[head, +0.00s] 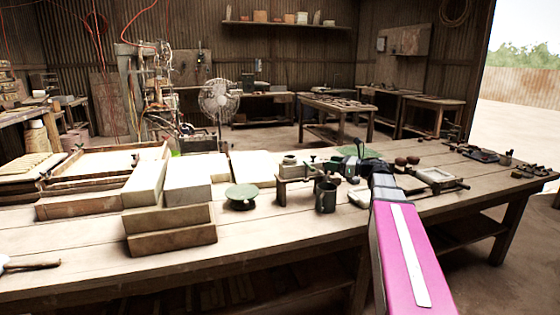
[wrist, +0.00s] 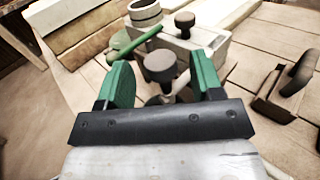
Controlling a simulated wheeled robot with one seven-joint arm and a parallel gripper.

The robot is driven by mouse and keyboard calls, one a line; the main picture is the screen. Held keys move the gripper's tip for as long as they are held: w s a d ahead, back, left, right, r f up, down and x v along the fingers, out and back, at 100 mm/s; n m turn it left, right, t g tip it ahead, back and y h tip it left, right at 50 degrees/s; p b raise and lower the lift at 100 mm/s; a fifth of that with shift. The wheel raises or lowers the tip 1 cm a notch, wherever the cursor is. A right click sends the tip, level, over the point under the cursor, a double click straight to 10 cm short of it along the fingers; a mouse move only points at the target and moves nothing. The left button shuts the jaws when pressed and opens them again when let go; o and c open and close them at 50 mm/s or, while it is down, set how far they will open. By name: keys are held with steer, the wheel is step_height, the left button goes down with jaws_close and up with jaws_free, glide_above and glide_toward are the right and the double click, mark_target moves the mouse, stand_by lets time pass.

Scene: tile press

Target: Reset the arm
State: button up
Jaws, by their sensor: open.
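My gripper (wrist: 165,78) is open in the wrist view, its two green fingers spread apart. A dark round knob (wrist: 160,67) shows between and beyond the fingers; I cannot tell whether they touch it. My gripper (head: 352,165) is small in the head view, low over the workbench (head: 270,240) at the end of my outstretched arm. A small press-like device (head: 300,172) stands just left of it. In the wrist view, a pale block (wrist: 205,40) carries a second dark knob (wrist: 185,22), a round cup (wrist: 145,10) and a green lever (wrist: 138,43).
A dark green mug (head: 325,197) and a round green-topped stand (head: 241,195) are left of my arm. Stacked pale blocks (head: 170,228) fill the left. The bench front is mostly clear.

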steer(key=x, duration=0.3)
steer(key=shift+s+d+f, duration=0.1)
steer(key=shift+d+f, duration=0.1)
steer(key=shift+f, duration=0.35)
steer(key=shift+s+d+f, duration=0.1)
steer(key=shift+d+f, duration=0.15)
steer(key=shift+f, duration=0.35)
steer(key=v, duration=1)
steer(key=s+f+m+t+h, duration=0.1)
steer(key=s+f, duration=0.1)
steer(key=f, duration=0.2)
steer(key=s+f+m+t+h, duration=0.1)
steer(key=s+f+t, duration=0.1)
steer(key=f, duration=0.2)
steer(key=s+f+m+t+h, duration=0.1)
steer(key=s+f, duration=0.1)
steer(key=f, duration=0.2)
steer(key=shift+s+d+f+m+t, duration=0.2)
steer(key=shift+s+m+t, duration=0.1)
steer(key=shift+x, duration=1.05)
steer(key=shift+w+a+r, duration=0.1)
steer(key=shift+w, duration=0.2)
steer(key=shift+a, duration=0.1)
